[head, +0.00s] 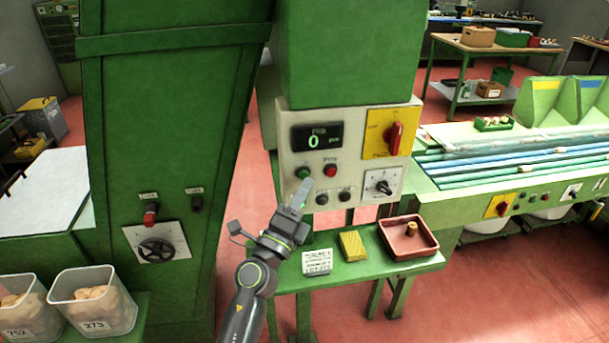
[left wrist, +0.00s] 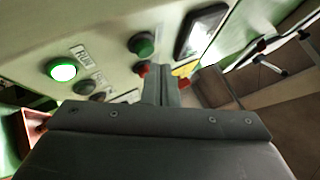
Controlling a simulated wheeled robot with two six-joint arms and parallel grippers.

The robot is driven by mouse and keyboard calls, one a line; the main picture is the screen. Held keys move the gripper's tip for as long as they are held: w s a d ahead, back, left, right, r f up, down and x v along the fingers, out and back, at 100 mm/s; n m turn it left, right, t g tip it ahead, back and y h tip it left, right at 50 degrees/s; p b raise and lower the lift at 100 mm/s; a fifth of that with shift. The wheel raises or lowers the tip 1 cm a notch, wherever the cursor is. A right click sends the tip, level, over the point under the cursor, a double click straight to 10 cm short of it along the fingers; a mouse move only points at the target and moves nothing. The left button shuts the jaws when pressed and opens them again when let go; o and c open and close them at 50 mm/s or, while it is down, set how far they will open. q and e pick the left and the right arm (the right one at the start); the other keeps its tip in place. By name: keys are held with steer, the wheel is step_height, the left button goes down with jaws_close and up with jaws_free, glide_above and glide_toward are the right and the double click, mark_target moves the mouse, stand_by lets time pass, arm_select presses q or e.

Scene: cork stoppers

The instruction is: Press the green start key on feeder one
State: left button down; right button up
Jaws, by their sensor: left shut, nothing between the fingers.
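The green start key (head: 303,173) sits on the pale control panel (head: 290,152), below the display (head: 324,139). The same dark green key (left wrist: 141,44) shows in the left wrist view, just beyond my fingertips. My left gripper (head: 302,184) is shut and empty, its tips just below the key in the head view. I cannot tell whether they touch it. A lit green lamp (left wrist: 62,70) beside a RUN label shows in the left wrist view; in the head view my gripper mostly covers that spot. My right gripper is out of view. No feeder number is readable.
A red button (head: 330,170), black buttons (head: 322,198), a dial (head: 383,186) and a red switch (head: 393,137) on a yellow plate are nearby. Below, a shelf holds a yellow block (head: 352,246) and a red tray (head: 392,250) with a cork. A green cabinet (head: 165,110) stands left.

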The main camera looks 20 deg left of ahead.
arm_select(q)
steer(key=shift+s, duration=0.1)
steer(key=s, duration=0.1)
steer(key=s+d, duration=0.1)
steer(key=s, duration=0.1)
steer(key=s+d, duration=0.1)
steer(key=shift+s+d+f+p, duration=0.1)
steer(key=shift+s+d+p, duration=0.05)
steer(key=shift+s+p, duration=0.15)
stand_by(0.6)
steer(key=shift+w, duration=0.1)
